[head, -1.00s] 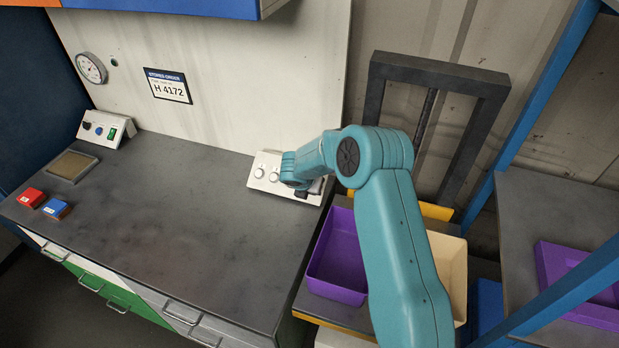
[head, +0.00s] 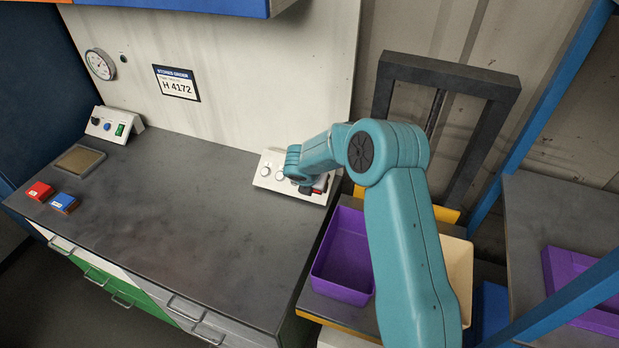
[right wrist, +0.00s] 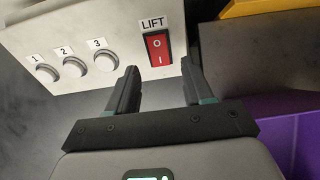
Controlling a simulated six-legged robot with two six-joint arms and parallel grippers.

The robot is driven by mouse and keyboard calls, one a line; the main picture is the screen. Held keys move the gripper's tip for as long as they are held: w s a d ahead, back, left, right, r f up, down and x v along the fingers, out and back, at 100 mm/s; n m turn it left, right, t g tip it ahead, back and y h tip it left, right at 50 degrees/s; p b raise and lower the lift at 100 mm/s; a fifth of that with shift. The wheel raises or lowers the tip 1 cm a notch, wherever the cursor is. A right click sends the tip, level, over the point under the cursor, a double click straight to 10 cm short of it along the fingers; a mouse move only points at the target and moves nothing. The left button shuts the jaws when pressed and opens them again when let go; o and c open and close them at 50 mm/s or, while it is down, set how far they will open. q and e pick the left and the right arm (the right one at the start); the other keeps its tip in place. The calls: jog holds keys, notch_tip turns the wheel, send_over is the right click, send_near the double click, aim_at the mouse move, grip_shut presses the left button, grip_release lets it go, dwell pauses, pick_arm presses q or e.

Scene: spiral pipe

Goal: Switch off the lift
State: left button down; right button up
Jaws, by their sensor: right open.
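The lift switch (right wrist: 159,50) is a red rocker marked O above and I below, under a LIFT label, in the right wrist view. It sits on a pale control box (right wrist: 85,28), which also shows on the bench in the head view (head: 268,168). My right gripper (right wrist: 160,70) is open and empty, its two fingers either side of and just below the switch in the picture. I cannot tell whether they touch the box. In the head view my right gripper (head: 308,187) is mostly hidden by its wrist. My left gripper is not in view.
Three round buttons (right wrist: 73,67) are left of the switch. A dark lift frame (head: 448,76) stands behind a purple bin (head: 343,262) and a cream bin (head: 458,275). The bench middle is clear.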

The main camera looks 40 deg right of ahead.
jog(key=b+v, duration=0.1)
jog(key=v, duration=1.2)
jog(key=shift+a+r+b, duration=0.2)
jog(key=shift+r+b, duration=0.15)
jog(key=shift+s, duration=0.1)
jog(key=shift+s, duration=0.1)
